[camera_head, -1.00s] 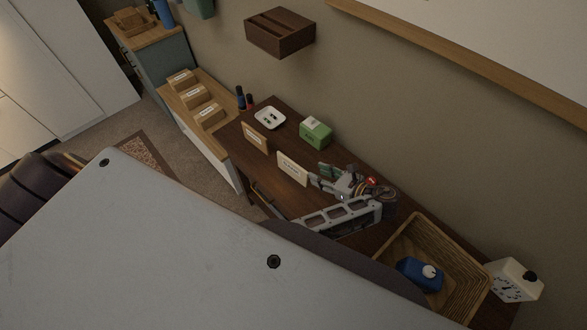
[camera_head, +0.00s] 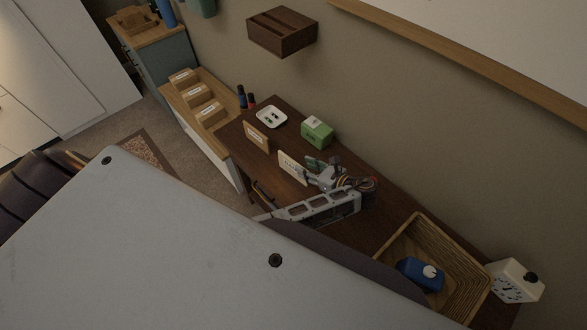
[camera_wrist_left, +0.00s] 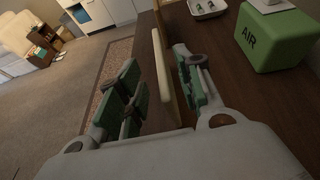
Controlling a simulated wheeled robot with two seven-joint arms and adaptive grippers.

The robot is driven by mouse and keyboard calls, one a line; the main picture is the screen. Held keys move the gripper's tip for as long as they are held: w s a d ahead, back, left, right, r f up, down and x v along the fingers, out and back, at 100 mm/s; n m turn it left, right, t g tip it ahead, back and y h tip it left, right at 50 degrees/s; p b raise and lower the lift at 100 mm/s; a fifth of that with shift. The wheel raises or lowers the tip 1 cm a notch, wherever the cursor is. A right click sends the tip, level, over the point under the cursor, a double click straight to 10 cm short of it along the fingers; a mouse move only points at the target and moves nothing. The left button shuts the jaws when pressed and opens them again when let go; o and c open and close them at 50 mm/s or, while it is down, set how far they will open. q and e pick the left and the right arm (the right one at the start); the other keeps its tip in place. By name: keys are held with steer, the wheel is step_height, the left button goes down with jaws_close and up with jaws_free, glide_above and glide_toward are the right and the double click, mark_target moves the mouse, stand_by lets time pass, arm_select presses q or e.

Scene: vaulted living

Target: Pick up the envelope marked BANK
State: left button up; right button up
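A cream envelope (camera_head: 291,167) stands upright on its edge on the dark wooden desk (camera_head: 290,117). Its printing is too small to read. A tan envelope (camera_head: 256,135) stands farther left on the desk, its label also unreadable. My left gripper (camera_head: 313,168) is at the right end of the cream envelope. In the left wrist view my left gripper (camera_wrist_left: 157,68) is open, with green-padded fingers on either side of the cream envelope (camera_wrist_left: 166,82), seen edge-on. The right finger is nearer to it; a gap shows on the left. My right gripper is not in view.
A green box (camera_head: 316,132) marked AIR and a white tray (camera_head: 271,117) stand behind the envelopes. A wooden box (camera_head: 282,32) hangs on the wall.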

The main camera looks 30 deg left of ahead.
mark_target(294, 161)
arm_select(q)
steer(key=shift+x, duration=1)
steer(key=shift+a, duration=0.1)
steer(key=shift+x, duration=2.55)
steer(key=shift+r, duration=0.1)
jaws_close()
